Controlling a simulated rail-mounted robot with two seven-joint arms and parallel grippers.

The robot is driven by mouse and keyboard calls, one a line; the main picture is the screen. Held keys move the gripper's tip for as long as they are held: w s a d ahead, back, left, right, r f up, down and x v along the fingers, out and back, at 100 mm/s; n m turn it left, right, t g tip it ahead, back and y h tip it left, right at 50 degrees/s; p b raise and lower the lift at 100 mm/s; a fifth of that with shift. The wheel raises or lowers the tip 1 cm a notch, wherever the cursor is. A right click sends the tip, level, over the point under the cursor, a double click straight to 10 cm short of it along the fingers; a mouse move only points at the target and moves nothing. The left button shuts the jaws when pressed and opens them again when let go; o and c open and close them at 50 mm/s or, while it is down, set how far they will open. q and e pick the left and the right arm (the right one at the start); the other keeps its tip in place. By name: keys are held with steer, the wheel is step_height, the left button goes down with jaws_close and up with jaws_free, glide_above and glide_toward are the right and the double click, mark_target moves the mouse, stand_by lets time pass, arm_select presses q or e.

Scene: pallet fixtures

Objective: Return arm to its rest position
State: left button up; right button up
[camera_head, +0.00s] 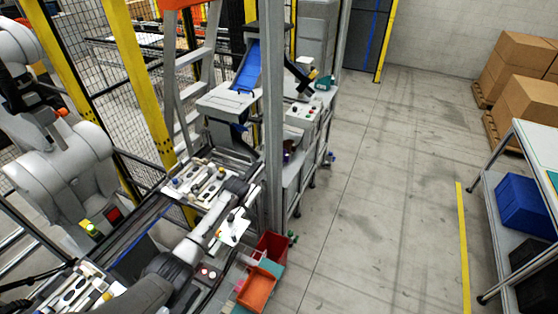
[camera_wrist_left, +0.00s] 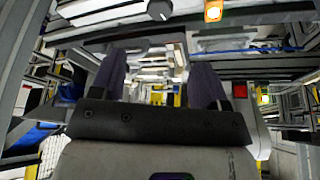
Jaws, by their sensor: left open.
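A grey and white arm reaches up from the bottom of the head view, and its far end is beside a pallet fixture (camera_head: 205,183) holding several small parts. I cannot make out gripper fingers there. In the left wrist view my left gripper (camera_wrist_left: 159,78) has two dark fingers standing well apart, with no object held between them. Beyond the fingers are blurred pale and yellow structures. A second fixture with pale parts (camera_head: 78,290) is at the lower left of the head view. My right gripper does not show.
A grey post (camera_head: 272,120) stands close to the right of the fixture. Red and orange bins (camera_head: 257,289) are below it. A machine with a blue chute (camera_head: 248,66) is behind. Yellow-framed fencing is at left. The floor at right is clear up to a table (camera_head: 540,143).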

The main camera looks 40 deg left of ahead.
arm_select(q)
steer(key=w+d+r+m+t, duration=0.2)
steer(key=d+r+m, duration=0.1)
steer(key=r+m, duration=0.35)
steer(key=w+d+r+m+t, duration=0.2)
steer(key=w+d+r+m, duration=0.1)
steer(key=r+m, duration=0.3)
steer(key=s+d+r+m+t+p, duration=0.1)
steer(key=s+d+r+m+t, duration=0.2)
steer(key=d+r, duration=0.65)
steer(key=s+d+f+m+h+p, duration=0.2)
steer(key=s+d+m+h+p, duration=0.15)
steer(key=s+d, duration=1.25)
steer(key=s+d+f+g+p, duration=0.1)
steer(key=s+f, duration=0.3)
steer(key=s, duration=0.4)
steer(key=s+d+f+n+g+h+p, duration=0.1)
steer(key=s+d+f+g+p, duration=0.1)
steer(key=s, duration=0.7)
step_height(320, 180, down, 2)
steer(key=shift+s+d+f+g, duration=0.1)
steer(key=shift+s+d+g, duration=0.1)
steer(key=shift+d+g, duration=0.3)
